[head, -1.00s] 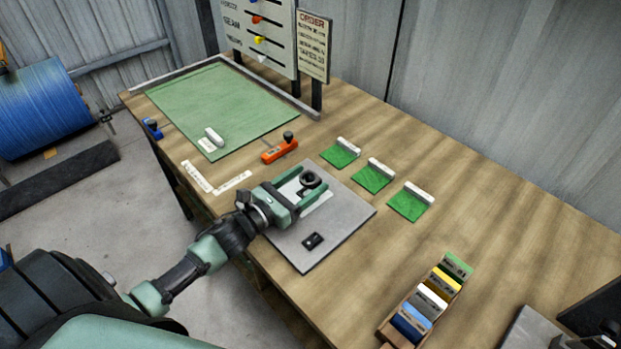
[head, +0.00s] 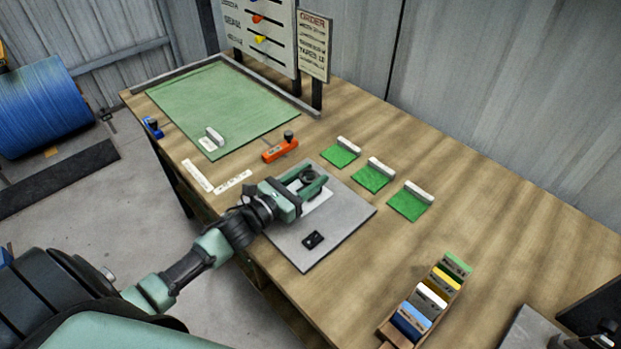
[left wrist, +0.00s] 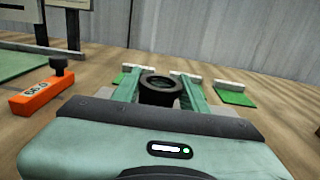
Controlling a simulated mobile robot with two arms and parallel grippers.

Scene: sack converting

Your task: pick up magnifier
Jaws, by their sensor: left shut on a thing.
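The magnifier (head: 308,176) is a small black ring-shaped piece above the grey plate (head: 336,233) on the table. It also shows in the left wrist view (left wrist: 160,84), between the two green fingers. My left gripper (head: 312,181) reaches in from the left, low over the plate, and is shut on the magnifier. The magnifier's lower part is partly hidden by the fingers. I cannot tell whether it still touches what is under it. A white sheet (head: 321,203) lies on the plate by the gripper. My right gripper is not in view.
A small black item (head: 313,240) lies on the plate's front part. An orange tool (head: 280,150) and several green swatches (head: 372,179) lie behind. A sample box (head: 398,333) stands at the right front. A green mat (head: 222,105) covers the far left.

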